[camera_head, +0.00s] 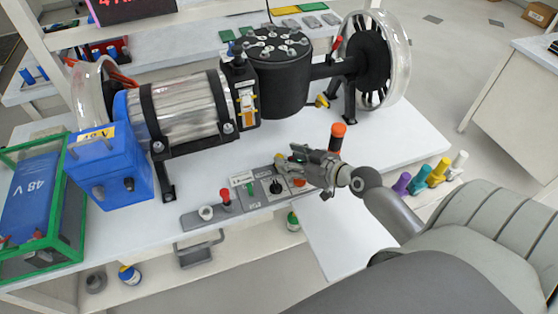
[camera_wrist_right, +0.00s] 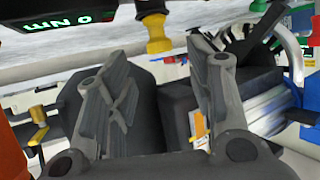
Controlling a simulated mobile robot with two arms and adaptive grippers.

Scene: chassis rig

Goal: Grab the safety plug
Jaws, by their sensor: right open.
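An orange and white part with yellow (camera_head: 248,100) sits on the dark bracket between the silver cylinder and the black drum; it may be the safety plug, but I cannot tell for sure. An orange patch (camera_wrist_right: 198,125) shows behind the right finger in the wrist view. My right gripper (camera_head: 287,165) is open and empty, above the grey panel strip at the table front, in front of and below that bracket. Its two fingers also show apart in the wrist view (camera_wrist_right: 160,60). My left gripper is not in view.
The grey strip (camera_head: 192,219) carries a red knob (camera_head: 225,196) and switches. An orange-topped black cylinder (camera_head: 337,135) stands close behind my right gripper. The blue box (camera_head: 110,175) and green crate (camera_head: 75,225) fill the left. White tabletop (camera_head: 400,130) is clear on the right.

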